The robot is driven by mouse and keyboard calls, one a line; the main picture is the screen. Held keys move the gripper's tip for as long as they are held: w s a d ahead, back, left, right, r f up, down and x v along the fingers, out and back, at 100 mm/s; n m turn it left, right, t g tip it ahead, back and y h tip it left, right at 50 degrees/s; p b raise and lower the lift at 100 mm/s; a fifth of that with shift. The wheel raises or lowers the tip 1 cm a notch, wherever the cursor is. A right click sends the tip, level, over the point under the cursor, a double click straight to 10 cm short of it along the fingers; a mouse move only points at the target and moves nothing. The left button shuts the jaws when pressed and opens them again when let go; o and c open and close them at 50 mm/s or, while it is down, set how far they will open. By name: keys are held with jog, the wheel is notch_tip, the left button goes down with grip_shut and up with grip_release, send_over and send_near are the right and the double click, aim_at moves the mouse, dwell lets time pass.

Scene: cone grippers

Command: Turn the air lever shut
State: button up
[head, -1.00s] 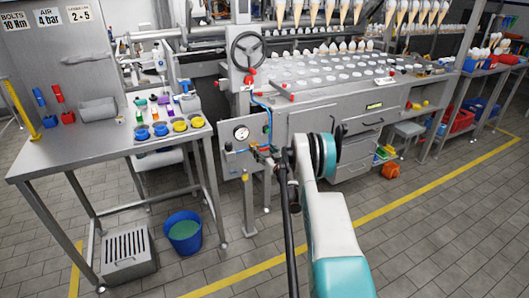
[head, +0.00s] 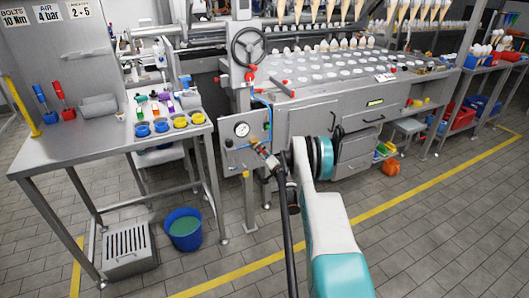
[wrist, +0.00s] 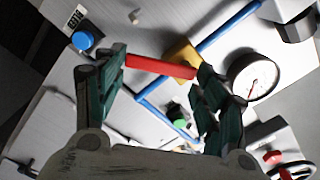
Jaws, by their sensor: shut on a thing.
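The red air lever (wrist: 160,67) lies across the gap between my gripper's two fingers in the wrist view. Its right end meets a yellow valve body (wrist: 183,56) on the blue air line (wrist: 229,27). My gripper (wrist: 158,95) has dark green fingers, one at each side of the lever, and is shut on it. In the head view my gripper (head: 262,149) is at the small grey panel, just below and right of the pressure gauge (head: 241,129). The gauge also shows in the wrist view (wrist: 253,77). The lever is mostly hidden by the gripper in the head view.
A handwheel (head: 248,46) stands above the panel. A steel table (head: 75,142) with tools and coloured cups is on the left, a blue bucket (head: 183,230) on the floor beside it. A blue knob (wrist: 82,40) is near the left finger. The floor in front is clear.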

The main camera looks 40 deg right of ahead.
jog(key=m, duration=0.3)
jog(key=a+f+m, duration=0.1)
jog(key=m, duration=0.1)
jog(key=shift+m, duration=0.3)
jog(key=shift+w+a+f+m, duration=0.1)
jog(key=shift+a+m, duration=0.15)
jog(key=shift+m, duration=0.35)
jog(key=shift+a, duration=0.1)
jog(key=o, duration=1.1)
jog(key=shift+c, duration=0.2)
jog(key=s, duration=0.8)
jog(key=shift+s+m, duration=0.15)
jog(key=shift+m, duration=0.15)
